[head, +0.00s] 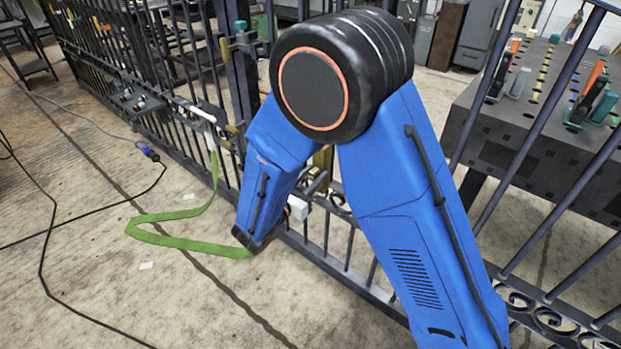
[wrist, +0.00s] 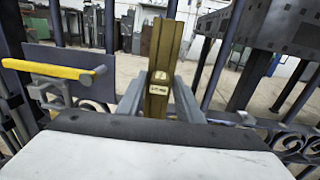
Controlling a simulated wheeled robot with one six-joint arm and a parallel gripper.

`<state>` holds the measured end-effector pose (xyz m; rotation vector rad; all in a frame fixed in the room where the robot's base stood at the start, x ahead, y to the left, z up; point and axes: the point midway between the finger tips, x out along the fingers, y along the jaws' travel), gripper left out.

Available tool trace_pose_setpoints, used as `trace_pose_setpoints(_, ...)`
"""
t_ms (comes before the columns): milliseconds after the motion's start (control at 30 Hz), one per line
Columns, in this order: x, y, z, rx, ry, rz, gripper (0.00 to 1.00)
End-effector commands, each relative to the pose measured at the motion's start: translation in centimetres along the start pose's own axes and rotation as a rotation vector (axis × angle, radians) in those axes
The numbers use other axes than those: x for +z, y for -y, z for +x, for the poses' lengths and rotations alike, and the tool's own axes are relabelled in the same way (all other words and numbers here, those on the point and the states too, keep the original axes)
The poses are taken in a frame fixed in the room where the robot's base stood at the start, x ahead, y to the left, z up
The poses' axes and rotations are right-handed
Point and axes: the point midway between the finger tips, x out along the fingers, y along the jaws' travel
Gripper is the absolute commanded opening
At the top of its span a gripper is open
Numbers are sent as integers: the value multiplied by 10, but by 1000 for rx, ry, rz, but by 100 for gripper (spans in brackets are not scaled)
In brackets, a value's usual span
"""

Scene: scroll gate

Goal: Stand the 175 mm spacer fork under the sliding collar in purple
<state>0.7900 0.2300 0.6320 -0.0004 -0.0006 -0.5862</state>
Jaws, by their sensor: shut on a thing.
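In the wrist view, my gripper (wrist: 160,103) has its two grey fingers on either side of an upright brass-coloured piece (wrist: 162,52) and is shut on it. The piece carries a small pale label that I cannot read. It stands nearly vertical in front of the gate bars. I cannot tell whether it is the 175 mm spacer fork, and its lower end is hidden. In the head view my blue arm covers most of the gripper area; a bit of brass colour (head: 322,160) shows between the arm links. I see no purple collar in either view.
The dark barred gate (head: 180,60) runs across the scene, with scrollwork low on the right. A yellow handle (wrist: 60,70) sits left of my gripper. A green strap (head: 175,240) and black cables lie on the floor. A grey table (head: 530,125) with clamps stands beyond the gate.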

Motion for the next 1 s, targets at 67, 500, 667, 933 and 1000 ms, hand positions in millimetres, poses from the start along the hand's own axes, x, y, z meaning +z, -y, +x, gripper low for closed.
trace_pose_setpoints(67, 1, 1, 4, -1, 1, 1, 0)
trace_pose_setpoints(500, 1, 2, 24, -2, 1, 1, 0)
trace_pose_setpoints(667, 0, 3, 31, -2, 1, 1, 0)
trace_pose_setpoints(933, 1, 4, 44, -3, 1, 1, 0)
trace_pose_setpoints(1000, 0, 4, 46, -3, 1, 1, 0)
